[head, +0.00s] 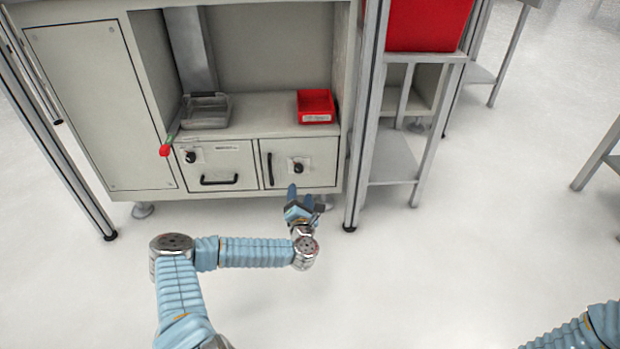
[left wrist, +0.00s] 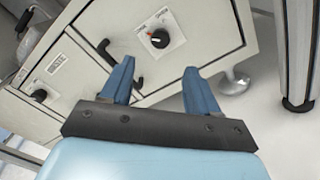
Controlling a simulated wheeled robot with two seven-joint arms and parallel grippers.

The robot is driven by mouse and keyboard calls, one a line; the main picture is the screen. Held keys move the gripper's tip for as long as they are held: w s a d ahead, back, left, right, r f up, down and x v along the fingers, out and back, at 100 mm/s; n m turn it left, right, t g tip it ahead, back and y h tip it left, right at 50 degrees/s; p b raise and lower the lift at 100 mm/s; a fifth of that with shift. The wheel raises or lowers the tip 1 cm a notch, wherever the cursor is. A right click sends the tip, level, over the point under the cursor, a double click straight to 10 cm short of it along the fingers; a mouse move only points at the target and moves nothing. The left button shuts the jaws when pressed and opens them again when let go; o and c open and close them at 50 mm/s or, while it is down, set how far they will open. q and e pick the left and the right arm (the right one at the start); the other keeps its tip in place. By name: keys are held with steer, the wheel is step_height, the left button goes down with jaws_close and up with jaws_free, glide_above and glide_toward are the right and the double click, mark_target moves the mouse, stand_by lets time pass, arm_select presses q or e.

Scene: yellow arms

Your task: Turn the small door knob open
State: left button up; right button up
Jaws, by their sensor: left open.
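The small door (head: 318,172) is the right-hand front panel low on the grey cabinet, and it looks shut. Its round black knob (head: 297,168) sits on a white label plate; in the left wrist view the knob (left wrist: 159,38) shows a red mark. The door's black upright handle (head: 270,169) is left of the knob; in the left wrist view the left finger partly covers it. My left gripper (head: 305,197) is open and empty, in front of the door and below the knob in the head view. In the left wrist view the blue fingertips (left wrist: 159,66) are apart, short of the knob.
A drawer (head: 225,164) with its own black knob (head: 190,157) and handle is left of the door. A red bin (head: 316,106) and a grey tray (head: 206,110) sit on the shelf above. A metal post (head: 366,115) stands close right. The floor in front is clear.

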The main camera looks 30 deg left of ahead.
mark_target(299, 170)
arm_select(q)
steer(key=b+x, duration=0.2)
steer(key=x, duration=0.8)
steer(key=shift+w+a, duration=0.2)
steer(key=shift+w, duration=0.15)
steer(key=shift+c, duration=0.2)
steer(key=c, duration=1)
